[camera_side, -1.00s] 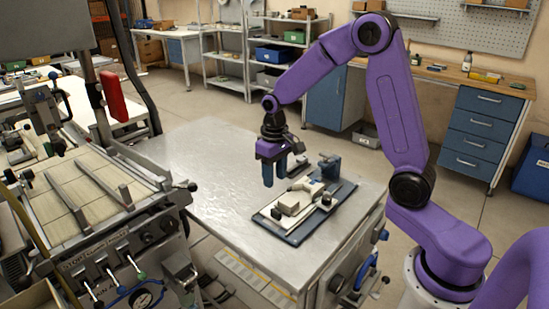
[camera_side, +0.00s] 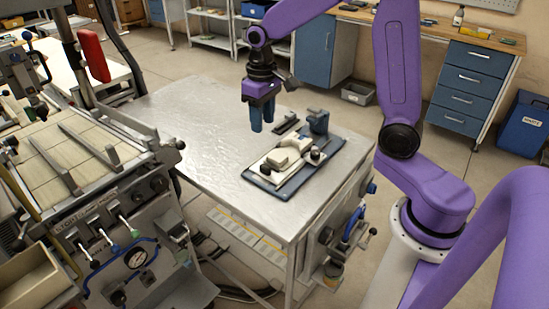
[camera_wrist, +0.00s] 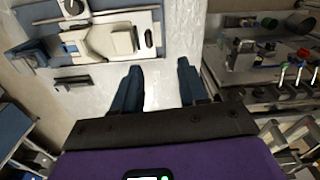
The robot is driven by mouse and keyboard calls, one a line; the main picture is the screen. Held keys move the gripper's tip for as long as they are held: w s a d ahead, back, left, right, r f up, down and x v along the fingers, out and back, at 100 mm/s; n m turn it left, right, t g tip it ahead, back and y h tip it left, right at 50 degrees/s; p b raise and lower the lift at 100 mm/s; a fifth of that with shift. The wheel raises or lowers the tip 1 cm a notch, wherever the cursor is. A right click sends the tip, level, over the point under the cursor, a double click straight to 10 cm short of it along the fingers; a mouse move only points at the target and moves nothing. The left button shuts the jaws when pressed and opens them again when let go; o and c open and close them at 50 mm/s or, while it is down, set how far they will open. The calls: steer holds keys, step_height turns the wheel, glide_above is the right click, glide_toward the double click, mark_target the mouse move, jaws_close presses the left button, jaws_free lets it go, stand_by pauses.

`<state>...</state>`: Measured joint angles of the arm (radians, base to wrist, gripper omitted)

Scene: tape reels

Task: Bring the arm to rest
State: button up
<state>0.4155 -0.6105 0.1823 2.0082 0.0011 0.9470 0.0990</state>
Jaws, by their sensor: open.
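My gripper (camera_side: 262,126) hangs fingers down above the metal table (camera_side: 195,140), at the back left of a cream-and-black fixture (camera_side: 287,150) on a dark base plate. Its two blue fingers are apart with nothing between them. In the wrist view the fingers (camera_wrist: 160,68) are parted over the bare pale tabletop (camera_wrist: 181,30). The fixture (camera_wrist: 110,40) shows at upper left there, clear of the fingers.
A blue upright part (camera_side: 318,122) stands at the fixture's back. A machine with levers, a gauge and a tiled top (camera_side: 65,160) stands left of the table. The table's left part is bare. Blue drawers (camera_side: 470,90) stand behind at right.

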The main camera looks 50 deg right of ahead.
steer(key=s+a+n, duration=0.2)
steer(key=s+n, duration=0.3)
steer(key=s, duration=0.8)
steer(key=s+a+n, duration=0.2)
steer(key=s+n, duration=0.4)
steer(key=s, duration=0.7)
steer(key=shift+s+a+r+n, duration=0.15)
steer(key=shift+s+a+n, duration=0.15)
steer(key=shift+s, duration=0.05)
